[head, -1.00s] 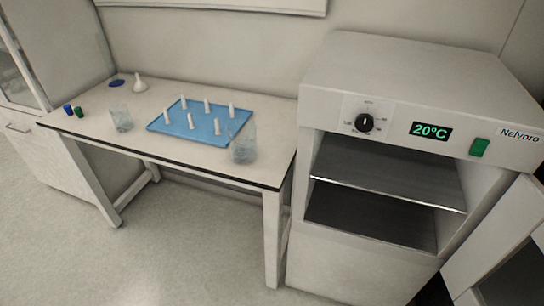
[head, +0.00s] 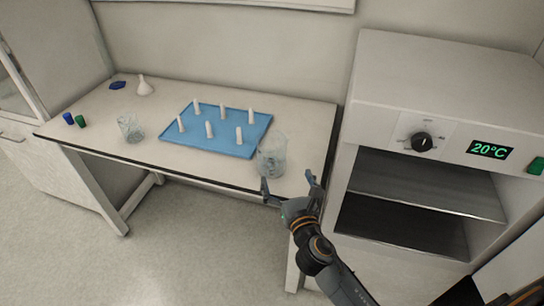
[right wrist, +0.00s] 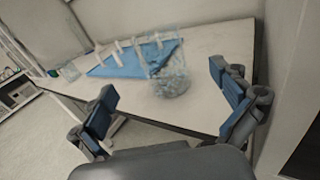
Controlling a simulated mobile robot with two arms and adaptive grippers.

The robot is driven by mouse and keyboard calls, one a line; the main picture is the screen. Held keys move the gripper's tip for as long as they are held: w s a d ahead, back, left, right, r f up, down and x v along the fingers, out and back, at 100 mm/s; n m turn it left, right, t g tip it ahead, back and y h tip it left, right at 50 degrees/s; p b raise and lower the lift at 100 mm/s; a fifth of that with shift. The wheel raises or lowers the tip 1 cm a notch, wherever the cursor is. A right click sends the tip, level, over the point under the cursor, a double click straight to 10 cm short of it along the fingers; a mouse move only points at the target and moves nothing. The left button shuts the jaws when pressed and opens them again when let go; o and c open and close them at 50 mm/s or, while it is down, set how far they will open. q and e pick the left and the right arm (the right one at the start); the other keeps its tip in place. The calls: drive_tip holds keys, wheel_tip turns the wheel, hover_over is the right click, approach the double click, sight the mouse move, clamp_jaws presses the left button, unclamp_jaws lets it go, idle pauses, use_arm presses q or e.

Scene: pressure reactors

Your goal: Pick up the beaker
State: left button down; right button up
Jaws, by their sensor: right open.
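A larger clear glass beaker (head: 272,156) stands upright near the front right corner of the table, beside the blue tray. It also shows in the right wrist view (right wrist: 171,82), ahead of and between the fingers. A smaller clear beaker (head: 131,128) stands to the left on the same table. My right gripper (head: 289,186) is open and empty, just in front of the larger beaker at the table's front edge, apart from it as far as I can tell. In the right wrist view its two blue-padded fingers (right wrist: 168,112) are spread wide. My left gripper is not in view.
The blue tray (head: 176,138) with several white pegs lies behind the larger beaker. A white funnel (head: 144,87), a blue item (head: 118,85) and two small caps (head: 80,121) are on the table's left. An open-fronted oven (head: 425,185) reading 20°C stands at right.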

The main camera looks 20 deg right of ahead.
sight(276, 153)
drive_tip(key=w, duration=0.8)
drive_tip(key=shift+w+r+p, duration=0.1)
drive_tip(key=shift+w+p, duration=0.05)
drive_tip(key=shift+p, duration=0.15)
drive_tip(key=shift+w+d+r, duration=0.1)
drive_tip(key=shift+w+r, duration=0.05)
drive_tip(key=shift+w, duration=2.65)
drive_tip(key=c, duration=1.6)
drive_tip(key=shift+c, duration=0.3)
drive_tip(key=shift+r, duration=0.15)
